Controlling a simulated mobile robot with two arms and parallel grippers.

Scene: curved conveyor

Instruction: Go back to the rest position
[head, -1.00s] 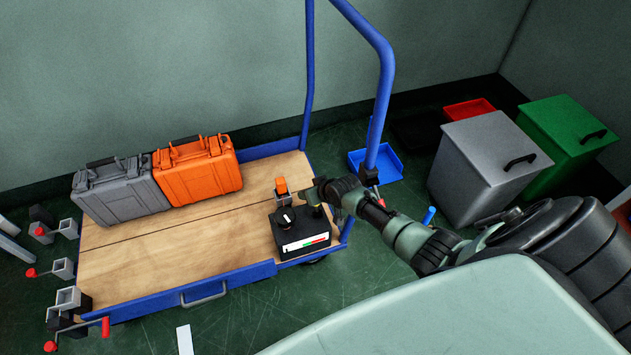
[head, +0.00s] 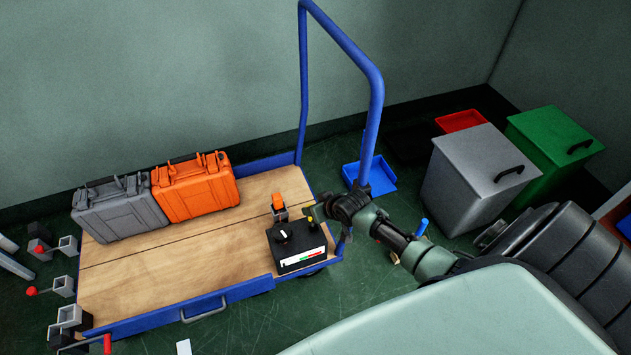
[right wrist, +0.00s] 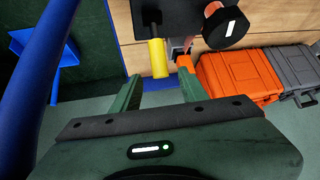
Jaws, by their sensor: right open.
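My right gripper (head: 314,212) is beside the black control box (head: 297,248) at the cart's right end in the head view. In the right wrist view its two fingers (right wrist: 160,92) are apart with nothing between them. A yellow handle (right wrist: 158,58) on the box lies just beyond the fingertips and looks clear of them. The box also carries a black round knob (right wrist: 228,28). My left gripper is out of view.
A wooden-topped cart (head: 180,270) carries a grey case (head: 120,210) and an orange case (head: 197,188). Its blue handle bar (head: 374,110) rises close to my right arm. A grey bin (head: 475,180) and a green bin (head: 560,140) stand at right.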

